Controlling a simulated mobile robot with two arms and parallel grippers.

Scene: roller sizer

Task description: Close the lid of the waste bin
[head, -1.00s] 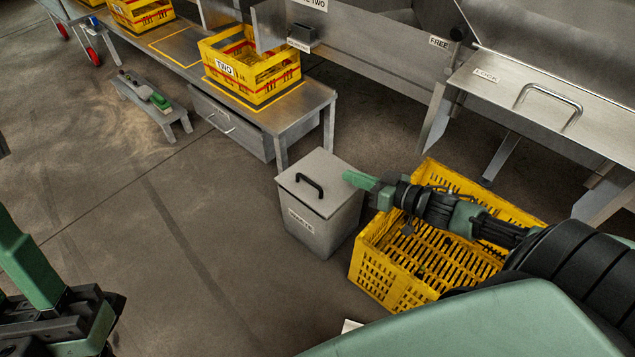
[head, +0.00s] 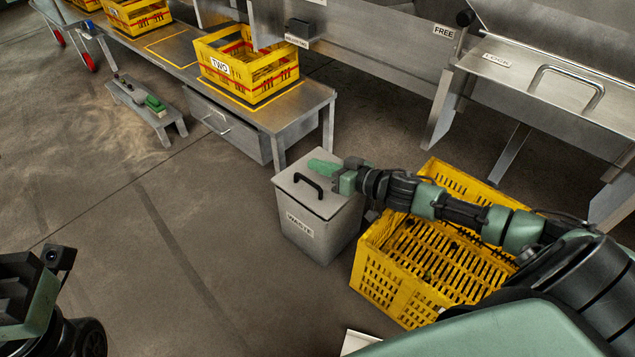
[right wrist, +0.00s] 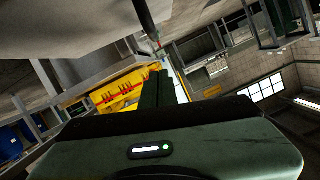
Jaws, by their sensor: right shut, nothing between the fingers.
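The grey waste bin (head: 305,232), labelled WASTE, stands on the floor in the middle of the head view. Its lid (head: 311,203) lies flat across the top, with a black handle (head: 308,185) on it. Any small gap under the lid is too small to tell. My right gripper (head: 322,168) is shut and empty, with its green fingers over the lid's back edge, beside the handle. I cannot tell if they touch the lid. The right wrist view shows its shut fingers (right wrist: 165,92). At the left edge only part of my left arm shows; its fingers are out of view.
A big yellow crate (head: 380,284) stands on the floor right of the bin, under my right arm. A metal table (head: 305,102) with a yellow crate marked TWO (head: 218,85) is behind. A low stool (head: 126,98) stands left. Floor left of the bin is clear.

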